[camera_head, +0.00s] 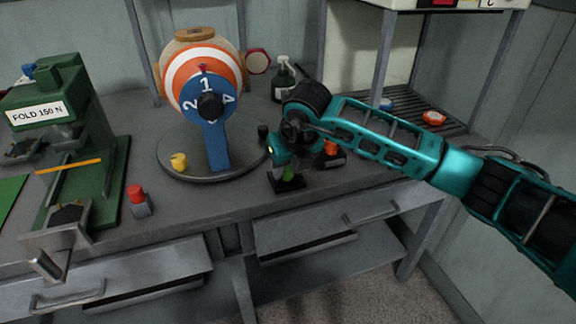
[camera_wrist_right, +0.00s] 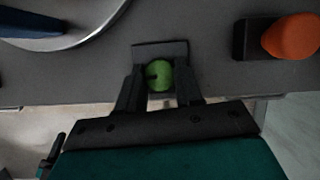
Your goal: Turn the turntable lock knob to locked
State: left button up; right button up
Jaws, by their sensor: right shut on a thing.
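The turntable (camera_head: 180,176) is a round grey plate on the bench, and its edge also shows at the upper left of the wrist view (camera_wrist_right: 85,40). A green knob (camera_head: 288,174) sits on a small black base at the bench's front edge, right of the turntable; I take it for the lock knob. In the wrist view the green knob (camera_wrist_right: 162,79) has a dark mark on its left side. My right gripper (camera_wrist_right: 158,84) is shut on it, one dark finger on each side. I see no readable lock label. My left gripper is out of view.
An orange button (camera_head: 331,147) on a black block is close right of my gripper. A green press (camera_head: 100,150) and red button (camera_head: 137,193) are left.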

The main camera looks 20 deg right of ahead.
jog(key=shift+m, duration=0.5)
jog(key=o, duration=1)
jog(key=shift+o, duration=0.2)
jog(key=p+v, duration=0.1)
jog(key=v, duration=1.2)
jog(key=shift+a, duration=0.25)
